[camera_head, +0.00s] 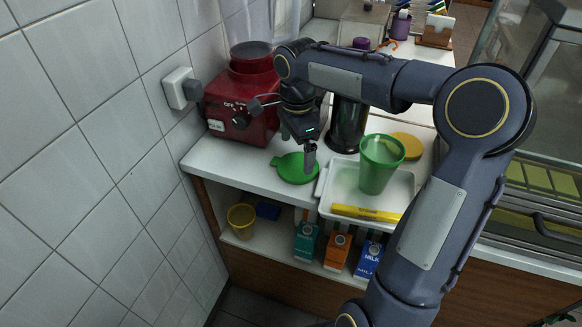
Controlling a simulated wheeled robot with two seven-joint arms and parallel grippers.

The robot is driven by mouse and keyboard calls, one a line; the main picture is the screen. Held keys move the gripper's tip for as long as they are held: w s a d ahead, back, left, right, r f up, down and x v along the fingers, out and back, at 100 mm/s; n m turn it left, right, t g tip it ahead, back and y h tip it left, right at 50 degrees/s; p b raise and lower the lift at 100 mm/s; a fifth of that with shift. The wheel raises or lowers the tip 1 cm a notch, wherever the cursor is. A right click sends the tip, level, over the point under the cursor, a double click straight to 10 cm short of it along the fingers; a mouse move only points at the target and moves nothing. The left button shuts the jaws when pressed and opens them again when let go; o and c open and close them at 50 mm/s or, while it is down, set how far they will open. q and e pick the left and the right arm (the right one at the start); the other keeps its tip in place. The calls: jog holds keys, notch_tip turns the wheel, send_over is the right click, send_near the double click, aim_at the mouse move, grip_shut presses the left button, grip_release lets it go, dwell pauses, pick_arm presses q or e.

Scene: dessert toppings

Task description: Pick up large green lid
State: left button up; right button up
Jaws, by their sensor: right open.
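The large green lid (293,171) lies flat on the white counter, in front of the red appliance and left of the white tray. My right arm reaches in from the right and bends down over the counter. My right gripper (300,160) is open, with its fingers pointing down right over the lid. One finger hides part of the lid. I cannot tell whether the fingers touch it. My left gripper is out of view.
A white tray (408,183) holds a green cup (380,165) and a yellow bar (366,213). A red appliance (240,105) stands by the tiled wall. A yellow lid (407,146) lies behind the tray. A shelf below holds cartons (336,250) and a yellow cup (241,220).

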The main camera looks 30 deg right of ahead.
aim_at(297, 166)
notch_tip(297, 166, down, 4)
jog(key=shift+f, duration=0.2)
jog(key=shift+s, duration=0.1)
jog(key=shift+c, duration=0.4)
jog(key=c, duration=0.6)
jog(key=shift+r, duration=0.15)
